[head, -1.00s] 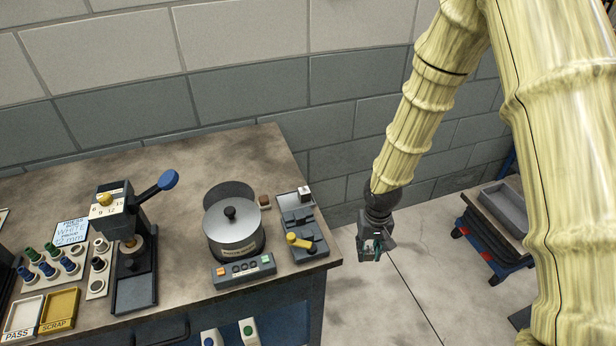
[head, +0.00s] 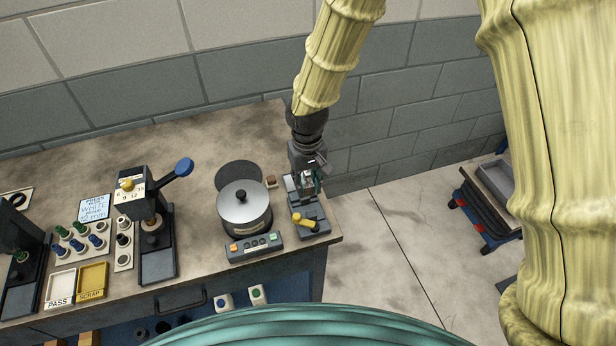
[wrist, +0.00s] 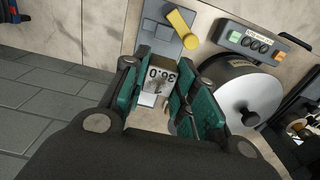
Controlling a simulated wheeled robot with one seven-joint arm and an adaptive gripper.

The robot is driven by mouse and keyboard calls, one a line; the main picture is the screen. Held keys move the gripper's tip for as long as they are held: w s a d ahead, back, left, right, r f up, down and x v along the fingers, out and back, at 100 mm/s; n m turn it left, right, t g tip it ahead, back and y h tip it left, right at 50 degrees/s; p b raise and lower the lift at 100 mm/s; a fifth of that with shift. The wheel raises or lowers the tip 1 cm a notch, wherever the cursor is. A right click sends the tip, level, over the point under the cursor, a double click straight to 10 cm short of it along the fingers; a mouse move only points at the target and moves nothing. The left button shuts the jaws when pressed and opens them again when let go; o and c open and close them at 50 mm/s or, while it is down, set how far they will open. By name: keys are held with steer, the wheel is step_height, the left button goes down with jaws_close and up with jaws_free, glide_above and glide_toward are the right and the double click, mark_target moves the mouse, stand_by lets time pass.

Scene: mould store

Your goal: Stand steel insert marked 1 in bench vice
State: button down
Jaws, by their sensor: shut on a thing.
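My gripper (head: 307,188) is over the bench vice (head: 313,224) at the right end of the bench, fingers pointing down. The wrist view shows its teal fingers (wrist: 158,98) on either side of a small block, the steel insert (wrist: 161,77). Its pale face carries print that looks like 36.0; I cannot make out a mark 1. The vice with its yellow handle (wrist: 181,30) shows just beyond the fingers. My gripper hides the back of the vice in the head view. I cannot tell whether the insert touches the vice.
A round lidded pot (head: 244,208) stands close left of the vice, with a button box (head: 254,247) in front. A press with a blue lever (head: 150,225) and PASS (head: 60,287) and SCRAP (head: 92,281) trays are farther left.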

mark_target(308, 203)
steer(key=shift+w+f+b, duration=0.2)
steer(key=shift+f+b, duration=0.25)
steer(key=shift+f, duration=0.35)
steer(key=shift+s+f+b, duration=0.15)
steer(key=shift+f+b, duration=0.6)
steer(key=shift+f, duration=0.1)
steer(key=shift+d+f+b, duration=0.1)
steer(key=shift+f+b, duration=0.3)
steer(key=shift+f, duration=0.65)
steer(key=shift+f, duration=0.25)
steer(key=shift+f+b, duration=0.6)
steer(key=shift+f, duration=1.15)
stand_by(1.0)
